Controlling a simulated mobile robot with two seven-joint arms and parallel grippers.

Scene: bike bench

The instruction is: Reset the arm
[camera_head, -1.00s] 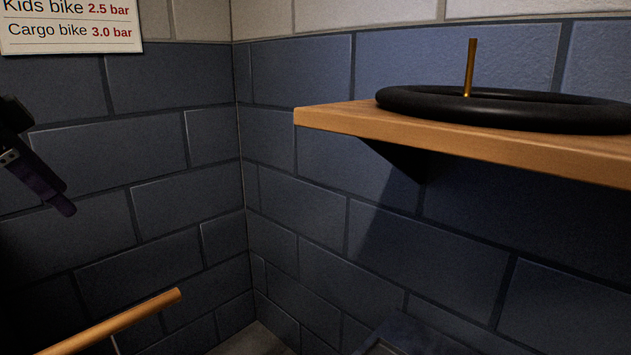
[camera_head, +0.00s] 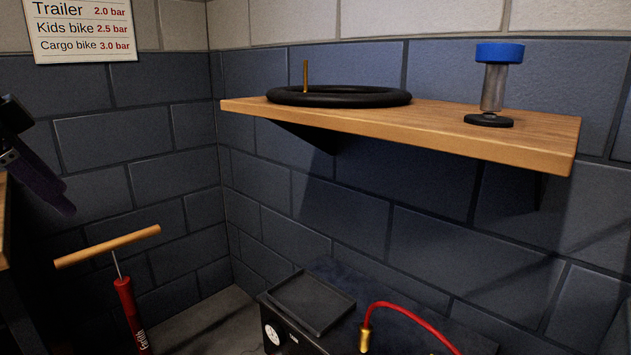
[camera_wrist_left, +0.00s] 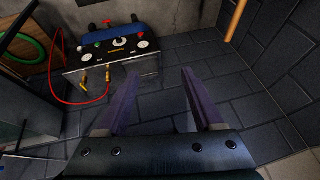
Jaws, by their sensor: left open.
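My left gripper (camera_head: 45,185) shows at the left edge of the head view, raised in front of the dark brick wall. Its dark purple fingers point down and to the right, and nothing is near their tips. In the left wrist view the two fingers of the left gripper (camera_wrist_left: 160,74) stand apart with an empty gap between them, the wall and floor lying beyond. My right gripper is in neither view.
A wooden shelf (camera_head: 430,122) carries a black ring-shaped tube (camera_head: 340,97) and a blue-topped metal cylinder (camera_head: 497,80). Below are a red floor pump (camera_head: 130,312) and a dark unit with a tray (camera_head: 312,300) and red hose (camera_head: 415,314). A sign (camera_head: 82,30) hangs upper left.

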